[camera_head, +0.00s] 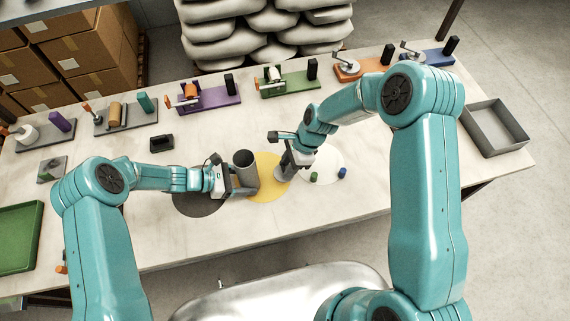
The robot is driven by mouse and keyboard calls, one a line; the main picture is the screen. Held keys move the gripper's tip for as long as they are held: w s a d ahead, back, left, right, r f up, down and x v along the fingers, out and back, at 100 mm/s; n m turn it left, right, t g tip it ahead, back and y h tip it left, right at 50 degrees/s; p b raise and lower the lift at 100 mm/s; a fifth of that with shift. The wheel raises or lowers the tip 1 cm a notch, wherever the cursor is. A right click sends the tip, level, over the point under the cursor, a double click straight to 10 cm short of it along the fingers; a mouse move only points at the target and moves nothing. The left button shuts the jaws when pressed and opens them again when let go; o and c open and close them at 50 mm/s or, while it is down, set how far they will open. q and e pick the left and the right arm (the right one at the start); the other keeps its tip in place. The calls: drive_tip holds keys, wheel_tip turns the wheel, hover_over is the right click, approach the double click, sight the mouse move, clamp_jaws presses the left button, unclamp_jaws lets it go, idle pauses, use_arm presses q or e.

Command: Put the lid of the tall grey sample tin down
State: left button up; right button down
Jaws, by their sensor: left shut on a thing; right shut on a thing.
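The tall grey sample tin (243,174) stands upright near the middle of the table, its open, dark top facing up. My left gripper (232,182) is shut on it from the left. My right gripper (292,160) points down over the right part of the yellow round mat (265,191), just right of the tin. It is shut on a grey piece (283,173), seemingly the lid, partly hidden by the gripper. I cannot tell whether this piece touches the mat.
A dark round mat (196,205) lies left, and a white round mat (327,160) right, with small green (314,176) and blue (342,172) pieces. Several coloured fixtures line the back. A grey tray (494,128) sits right, a green tray (18,237) left.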

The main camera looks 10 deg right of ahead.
drive_tip(key=shift+x, duration=0.8)
wheel_tip(320, 180, down, 3)
drive_tip(key=shift+s+d+r, duration=0.1)
drive_tip(key=shift+d+r, duration=0.1)
drive_tip(key=shift+f, duration=0.2)
drive_tip(key=c, duration=0.8)
unclamp_jaws()
drive_tip(key=shift+f, duration=0.15)
